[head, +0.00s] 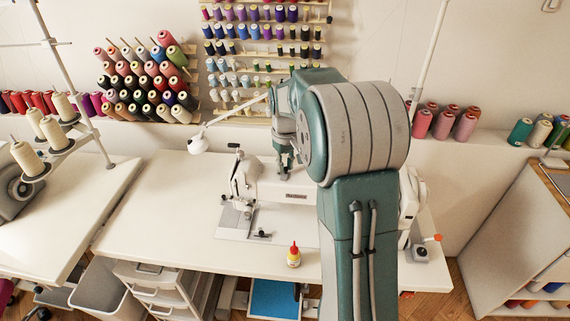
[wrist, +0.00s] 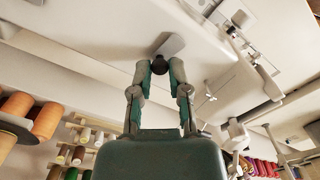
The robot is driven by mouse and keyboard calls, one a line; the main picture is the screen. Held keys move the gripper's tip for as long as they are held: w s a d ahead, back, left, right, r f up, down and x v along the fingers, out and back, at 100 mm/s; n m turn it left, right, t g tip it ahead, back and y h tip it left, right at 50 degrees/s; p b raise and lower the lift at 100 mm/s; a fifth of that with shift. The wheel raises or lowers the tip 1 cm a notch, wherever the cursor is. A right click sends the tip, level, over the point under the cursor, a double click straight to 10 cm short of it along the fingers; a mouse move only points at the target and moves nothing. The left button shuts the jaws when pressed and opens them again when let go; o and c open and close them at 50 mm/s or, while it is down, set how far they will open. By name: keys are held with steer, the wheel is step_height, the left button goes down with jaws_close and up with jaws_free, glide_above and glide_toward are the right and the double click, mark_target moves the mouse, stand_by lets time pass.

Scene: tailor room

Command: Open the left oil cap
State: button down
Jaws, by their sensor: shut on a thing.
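The white sewing machine (head: 295,194) stands on the white table, with my arm reaching over it and hiding part of its top. My gripper (head: 285,168) is low over the left half of the machine's top. In the wrist view my gripper (wrist: 159,72) has its two fingertips closed around a small dark round cap, the left oil cap (wrist: 159,63). A grey flat piece (wrist: 172,45) lies right beside the cap, against the white machine body. I cannot tell whether the cap is lifted or still seated.
A small yellow bottle with a red tip (head: 293,258) stands at the table's front edge. A white lamp (head: 198,145) is left of the machine. Thread spools (head: 145,85) fill wall racks behind. The table's left part (head: 150,215) is clear.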

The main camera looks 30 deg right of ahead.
steer(key=shift+s+f, duration=0.15)
steer(key=shift+s, duration=0.05)
steer(key=c, duration=0.6)
jaws_free()
steer(key=shift+c, duration=0.2)
steer(key=shift+w+r, duration=0.1)
steer(key=shift+r, duration=0.15)
step_height(320, 180, up, 12)
steer(key=shift+f, duration=0.2)
